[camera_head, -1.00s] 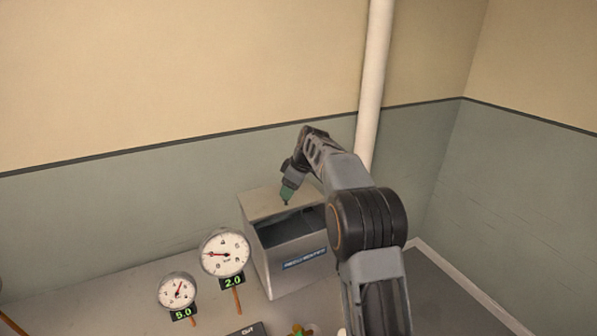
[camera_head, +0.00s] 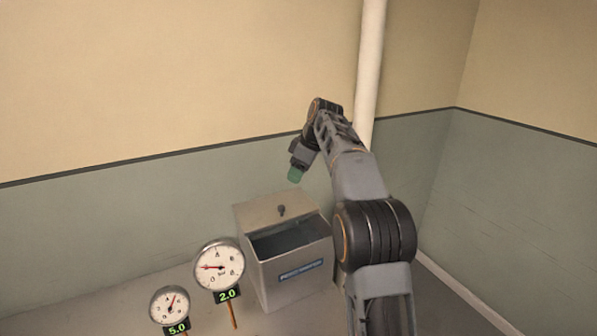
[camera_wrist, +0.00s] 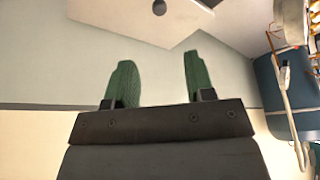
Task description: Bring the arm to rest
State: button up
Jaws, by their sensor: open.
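My gripper (camera_head: 295,175) hangs above the grey metal box in the head view, with clear space between its green tips and the box. In the wrist view its two green fingers (camera_wrist: 157,85) stand apart with nothing between them. The rest of my arm reaches up from the lower right of the head view.
The grey box (camera_head: 292,291) has an open front bin, a dark knob (camera_head: 281,210) on top and a label. Two dial gauges, marked 2.0 (camera_head: 219,264) and 5.0 (camera_head: 170,306), stand left of it. A white pipe (camera_head: 370,75) runs up the wall behind.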

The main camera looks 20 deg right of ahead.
notch_tip(320, 180, down, 7)
jog(key=s+d+m+h, duration=0.1)
jog(key=s+m, duration=0.1)
jog(key=m, duration=0.5)
jog(key=s+a+f+m+t+h, duration=0.1)
jog(key=s+a+f+m, duration=0.1)
jog(key=s, duration=1.2)
jog(key=s+a+f+m+h, duration=0.1)
jog(key=s+a+f, duration=0.1)
jog(key=s, duration=1.2)
jog(key=shift+s+a+f+m+t+h, duration=0.15)
jog(key=shift+a+f+m+t+h, duration=0.2)
jog(key=shift+a, duration=0.55)
